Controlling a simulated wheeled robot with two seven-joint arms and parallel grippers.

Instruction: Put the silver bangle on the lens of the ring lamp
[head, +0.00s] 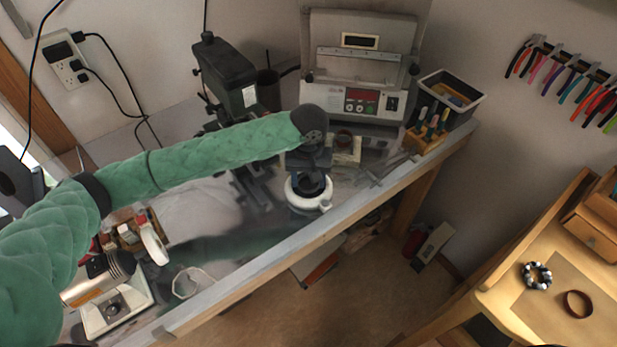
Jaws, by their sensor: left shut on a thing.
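My left gripper (311,182) reaches in from the left on a green-sleeved arm and points down over the ring lamp (300,204). The lamp is a white ring with a small knob at its front right, near the bench's front edge. The gripper's fingers are shut and sit low over the middle of the ring, where they hide most of the lens. The silver bangle is in the fingers, but it is hidden or too small to make out. I cannot tell whether it touches the lens. My right gripper is out of view.
A control box (361,75) and a dark machine (225,72) stand behind the lamp. A tool bin (452,96) is at the back right. A beaded bracelet (537,276) and a brown bangle (578,304) lie on the right-hand table.

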